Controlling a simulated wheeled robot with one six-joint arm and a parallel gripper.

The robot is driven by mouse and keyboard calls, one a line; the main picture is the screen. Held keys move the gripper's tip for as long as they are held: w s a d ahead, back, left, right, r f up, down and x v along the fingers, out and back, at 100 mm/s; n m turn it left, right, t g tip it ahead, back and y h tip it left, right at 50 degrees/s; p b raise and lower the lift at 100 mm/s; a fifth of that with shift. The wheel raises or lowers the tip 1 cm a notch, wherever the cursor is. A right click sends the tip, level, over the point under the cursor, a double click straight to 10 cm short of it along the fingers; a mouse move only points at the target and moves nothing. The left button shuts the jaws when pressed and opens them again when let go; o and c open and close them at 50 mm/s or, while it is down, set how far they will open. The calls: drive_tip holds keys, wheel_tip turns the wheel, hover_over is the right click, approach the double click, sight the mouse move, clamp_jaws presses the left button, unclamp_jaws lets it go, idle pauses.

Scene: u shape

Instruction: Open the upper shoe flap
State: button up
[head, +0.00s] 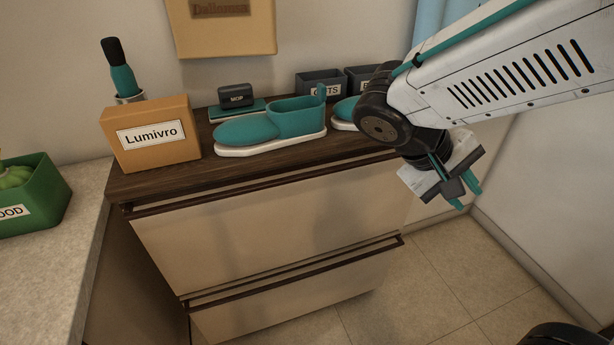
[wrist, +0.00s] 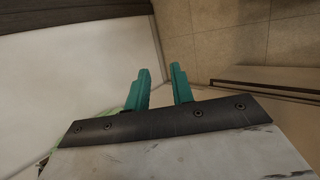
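The shoe cabinet has two beige tilting flaps under a dark wooden top. The upper flap (head: 275,220) looks closed, with a dark handle rail (head: 250,184) along its top edge. The lower flap (head: 300,300) has its own dark rail (head: 300,272). My gripper (head: 466,198) hangs to the right of the cabinet, clear of the upper rail and pointing down. In the wrist view my gripper (wrist: 160,85) has its two teal fingers apart with nothing between them. A dark rail and a beige front show at the right of that view.
On the cabinet top (head: 200,178) stand a Lumivro box (head: 151,134), teal shoes (head: 272,126), a small dark box (head: 236,97) and dark bins (head: 320,84). A counter (head: 50,240) with a green bin (head: 40,196) is at left. A white wall bounds the right; the tiled floor in front looks free.

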drive_tip(key=w+a+f+n+t+h, duration=0.2)
drive_tip(key=w+a+t+h, duration=0.1)
drive_tip(key=w+a, duration=0.25)
drive_tip(key=n+t+y, duration=0.3)
drive_tip(key=n+t, duration=0.5)
drive_tip(key=t, duration=0.5)
approach(305, 179)
drive_tip(key=x, duration=1)
drive_tip(key=shift+w+d, duration=0.15)
clamp_jaws()
